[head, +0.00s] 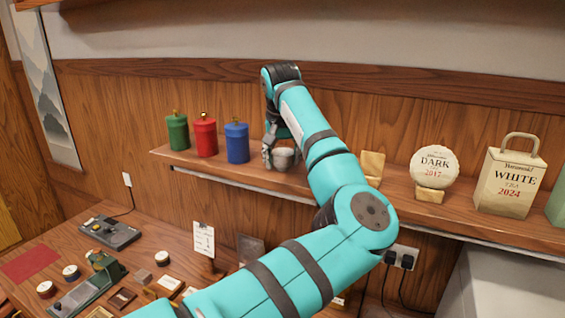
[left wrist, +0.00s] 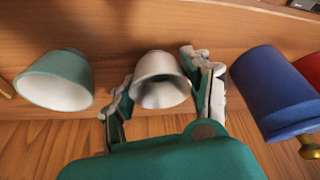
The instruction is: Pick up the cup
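A small pale grey cup (head: 284,158) is at the wooden shelf, to the right of the blue canister. In the left wrist view the cup (left wrist: 161,82) is between the two fingers of my left gripper (left wrist: 162,92). The fingers are spread, one on each side of it, very close; whether they touch it is unclear. In the head view my left gripper (head: 270,148) is at the cup's left side and partly covers it. A green cup with a pale inside (left wrist: 55,82) is beside it in the left wrist view; my arm seems to hide it in the head view. My right gripper is not in view.
Blue (head: 237,143), red (head: 205,137) and green (head: 177,132) canisters stand left on the shelf (head: 262,175). A round DARK tea cake (head: 434,166) and a WHITE tea bag (head: 510,183) stand right. The desk below holds several small items.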

